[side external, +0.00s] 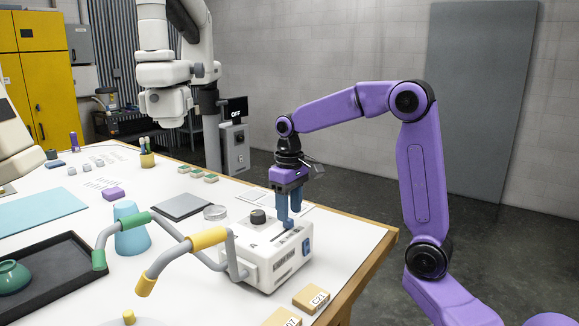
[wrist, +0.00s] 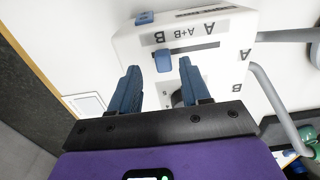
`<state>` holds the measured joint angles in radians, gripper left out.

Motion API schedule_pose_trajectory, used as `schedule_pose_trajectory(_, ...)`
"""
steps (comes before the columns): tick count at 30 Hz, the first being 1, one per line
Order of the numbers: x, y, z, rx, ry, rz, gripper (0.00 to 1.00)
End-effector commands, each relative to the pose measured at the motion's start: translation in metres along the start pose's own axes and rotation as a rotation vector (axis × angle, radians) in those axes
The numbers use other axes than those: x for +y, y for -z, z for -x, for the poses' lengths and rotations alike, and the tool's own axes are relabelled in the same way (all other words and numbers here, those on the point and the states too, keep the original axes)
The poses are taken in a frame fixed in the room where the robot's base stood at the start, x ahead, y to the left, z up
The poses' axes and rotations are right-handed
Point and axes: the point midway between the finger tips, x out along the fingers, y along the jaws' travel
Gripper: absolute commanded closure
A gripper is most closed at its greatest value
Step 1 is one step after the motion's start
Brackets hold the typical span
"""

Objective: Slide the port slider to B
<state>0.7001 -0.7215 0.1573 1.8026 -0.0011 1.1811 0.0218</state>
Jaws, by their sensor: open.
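A white box device (side external: 262,262) stands near the table's edge, with a dark slot in its top. In the wrist view, a blue port slider (wrist: 163,60) sits at the left end of this slot, beside the label B (wrist: 160,37). The labels A+B (wrist: 183,33) and A (wrist: 209,27) lie further right along the slot. My gripper (side external: 292,217) is over the box, pointing down. In the wrist view, its two blue fingers (wrist: 160,70) are open, with the slider showing between and just beyond them. I cannot tell whether either finger touches it.
A black knob (side external: 258,216) stands on the box's top. Grey tubes with a yellow grip (side external: 208,238) and a green grip (side external: 136,219) reach left from the box. A blue cup (side external: 131,240) and a dark tray (side external: 60,275) are further left. Labelled blocks (side external: 311,298) lie in front.

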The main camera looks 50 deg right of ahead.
Motion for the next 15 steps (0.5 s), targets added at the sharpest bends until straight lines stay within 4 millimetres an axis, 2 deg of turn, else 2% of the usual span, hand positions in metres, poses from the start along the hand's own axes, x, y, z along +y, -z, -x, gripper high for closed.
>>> schedule_pose_trajectory(3, 0.0, 0.001, 0.026, 0.008, 0.0, -0.001, 0.53)
schedule_pose_trajectory(15, 0.001, 0.001, 0.107, 0.005, -0.001, -0.001, 0.53)
